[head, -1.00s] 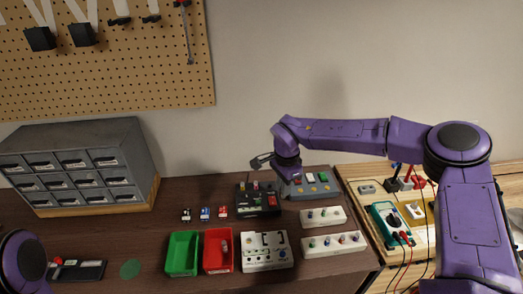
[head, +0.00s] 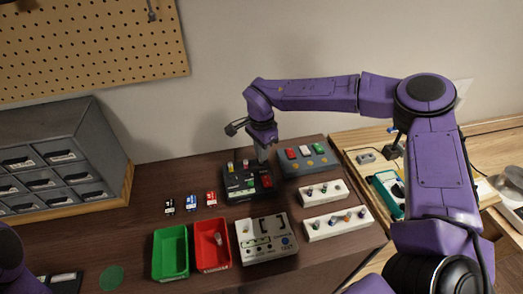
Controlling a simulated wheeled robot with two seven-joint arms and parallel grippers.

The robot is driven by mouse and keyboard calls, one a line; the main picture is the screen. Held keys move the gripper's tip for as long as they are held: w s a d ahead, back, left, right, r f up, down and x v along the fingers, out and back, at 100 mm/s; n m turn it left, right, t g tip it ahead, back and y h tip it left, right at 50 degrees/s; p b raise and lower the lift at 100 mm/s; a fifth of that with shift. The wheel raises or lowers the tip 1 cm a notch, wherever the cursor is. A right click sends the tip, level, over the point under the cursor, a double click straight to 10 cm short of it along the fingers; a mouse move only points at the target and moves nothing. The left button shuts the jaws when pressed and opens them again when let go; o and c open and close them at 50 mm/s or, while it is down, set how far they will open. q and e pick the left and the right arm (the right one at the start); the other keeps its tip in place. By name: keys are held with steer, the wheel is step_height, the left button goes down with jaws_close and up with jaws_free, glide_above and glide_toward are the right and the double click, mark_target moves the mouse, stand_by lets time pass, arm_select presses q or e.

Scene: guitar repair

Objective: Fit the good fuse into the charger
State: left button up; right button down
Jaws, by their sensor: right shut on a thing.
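My right gripper (head: 264,157) points down at the back right edge of a black unit (head: 240,196), which looks like the charger. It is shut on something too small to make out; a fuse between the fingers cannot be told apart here. The black unit has a red block, a green strip and small upright parts on top. The fingertips look close to the unit, but whether they touch it I cannot tell. A whitish small piece (head: 219,239) lies in the red tray (head: 201,258). My left gripper is out of view; only part of my left arm shows at the lower left.
A green tray (head: 170,273) stands left of the red one. A pale box (head: 262,252) sits in front of the black unit. A grey panel (head: 318,170) and two white racks (head: 330,195) (head: 340,230) are at the right. Three small blocks (head: 192,202) stand left of the unit.

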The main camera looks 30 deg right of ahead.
steer(key=shift+w+f, duration=0.25)
steer(key=shift+w, duration=0.3)
steer(key=shift+s+r, duration=0.4)
steer(key=shift+s, duration=0.25)
steer(key=shift+w+f+p, duration=0.1)
steer(key=shift+f+p, duration=0.1)
steer(key=shift+p, duration=0.3)
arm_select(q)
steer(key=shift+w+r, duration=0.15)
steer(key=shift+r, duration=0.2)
arm_select(e)
steer(key=shift+s, duration=0.2)
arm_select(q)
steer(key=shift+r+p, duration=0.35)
arm_select(e)
steer(key=shift+w, duration=0.4)
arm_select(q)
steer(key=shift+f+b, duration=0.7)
arm_select(e)
steer(key=shift+f, duration=1.35)
